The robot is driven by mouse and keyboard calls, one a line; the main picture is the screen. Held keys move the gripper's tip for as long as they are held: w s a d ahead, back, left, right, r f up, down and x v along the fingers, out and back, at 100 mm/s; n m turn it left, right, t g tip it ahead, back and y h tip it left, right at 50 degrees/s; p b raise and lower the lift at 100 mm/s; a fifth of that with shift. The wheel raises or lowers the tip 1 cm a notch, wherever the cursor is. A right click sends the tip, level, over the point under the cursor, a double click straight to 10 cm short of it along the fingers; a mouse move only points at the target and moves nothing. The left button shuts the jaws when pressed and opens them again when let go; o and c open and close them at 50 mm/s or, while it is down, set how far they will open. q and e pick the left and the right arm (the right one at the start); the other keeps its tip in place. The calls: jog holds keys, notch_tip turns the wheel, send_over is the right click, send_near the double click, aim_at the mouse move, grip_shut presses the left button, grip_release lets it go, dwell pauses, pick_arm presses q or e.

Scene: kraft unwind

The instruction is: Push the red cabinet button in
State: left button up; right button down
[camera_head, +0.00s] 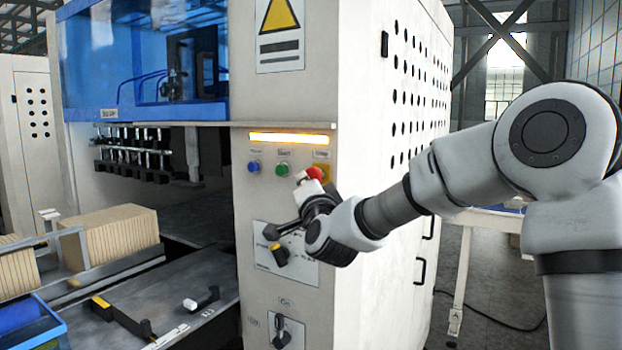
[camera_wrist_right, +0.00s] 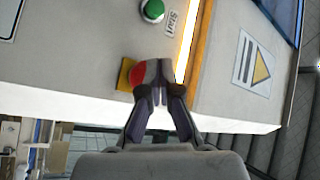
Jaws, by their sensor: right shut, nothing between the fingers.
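The red cabinet button (camera_head: 315,173) sits on a yellow plate on the front of the white cabinet (camera_head: 300,210), right of a green button (camera_head: 282,169) and a blue button (camera_head: 254,167). My right gripper (camera_head: 302,180) is shut and empty, with its fingertips at the red button. In the right wrist view, the fingertips (camera_wrist_right: 154,70) cover part of the red button (camera_wrist_right: 138,74) on its yellow plate (camera_wrist_right: 124,74). I cannot tell whether they touch it or how far in it is. My left gripper is not in view.
A lit orange strip (camera_head: 289,138) runs above the buttons. A black rotary switch (camera_head: 287,332) is lower on the cabinet. Kraft stacks (camera_head: 108,236) and a blue bin (camera_head: 32,326) stand at the left. Free floor (camera_head: 490,265) shows at the right.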

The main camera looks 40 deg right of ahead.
jog(key=shift+w+d, duration=0.1)
jog(key=shift+d, duration=0.2)
jog(key=shift+w+d, duration=0.1)
jog(key=shift+d, duration=0.1)
dwell(0.6)
jog(key=shift+w+d, duration=0.1)
jog(key=shift+d, duration=0.2)
jog(key=shift+s+a+b, duration=0.2)
jog(key=shift+a+b, duration=0.05)
jog(key=shift+a, duration=0.3)
jog(key=shift+s+a+b, duration=0.2)
jog(key=shift+a+b, duration=0.05)
jog(key=shift+a, duration=0.25)
jog(key=shift+s+a+b, duration=0.25)
jog(key=shift+s+a, duration=0.05)
jog(key=shift+a, duration=0.45)
jog(key=shift+s+a+b, duration=0.2)
jog(key=shift+s+a, duration=0.15)
jog(key=shift+a, duration=0.45)
jog(key=shift+s+a+b, duration=0.25)
jog(key=shift+s+a, duration=0.05)
jog(key=shift+a, duration=0.45)
